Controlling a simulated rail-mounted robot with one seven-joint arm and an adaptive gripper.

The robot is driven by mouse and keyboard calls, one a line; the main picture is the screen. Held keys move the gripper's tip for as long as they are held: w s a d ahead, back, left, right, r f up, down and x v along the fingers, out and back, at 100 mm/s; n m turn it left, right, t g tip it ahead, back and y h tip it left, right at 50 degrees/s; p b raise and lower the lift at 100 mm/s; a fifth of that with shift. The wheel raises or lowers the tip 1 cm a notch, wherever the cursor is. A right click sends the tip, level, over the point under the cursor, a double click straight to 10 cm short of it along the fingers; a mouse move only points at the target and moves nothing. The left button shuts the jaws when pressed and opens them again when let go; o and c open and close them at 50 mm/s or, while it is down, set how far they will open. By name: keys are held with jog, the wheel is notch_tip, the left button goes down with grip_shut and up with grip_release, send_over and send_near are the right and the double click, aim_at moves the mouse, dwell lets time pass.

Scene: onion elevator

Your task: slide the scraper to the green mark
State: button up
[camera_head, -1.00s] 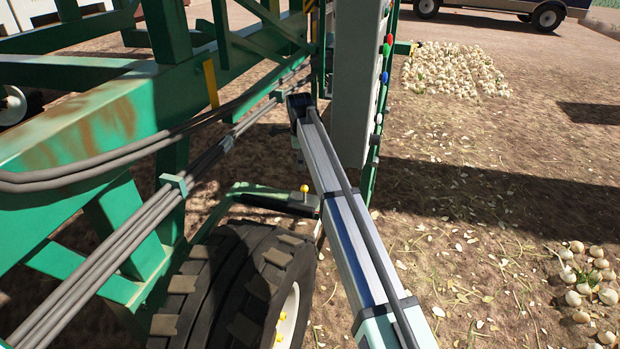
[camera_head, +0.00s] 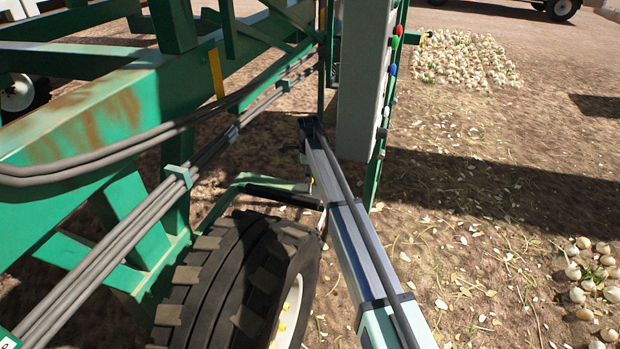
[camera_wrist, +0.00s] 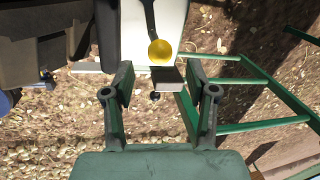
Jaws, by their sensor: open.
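My gripper (camera_wrist: 159,86) is open in the wrist view, its two dark fingers spread apart. A yellow ball knob (camera_wrist: 160,52) on a dark stem shows just above the gap between the fingertips, apart from both. A small grey block (camera_wrist: 168,77) lies below the knob, in line with the gap. I cannot tell for sure which part is the scraper.
The big tyre (camera_head: 240,280) and green machine frame (camera_head: 95,125) with grey hoses (camera_head: 110,240) stand left of my arm. A grey panel (camera_head: 358,80) with coloured knobs hangs close by its upper end. Onions (camera_head: 465,60) lie on open soil at the right.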

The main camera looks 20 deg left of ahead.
jog(key=shift+w+a+f, duration=0.1)
jog(key=shift+w+f, duration=0.1)
jog(key=shift+f, duration=0.85)
jog(key=shift+w+f, duration=0.15)
jog(key=shift+f, duration=0.85)
grip_shut()
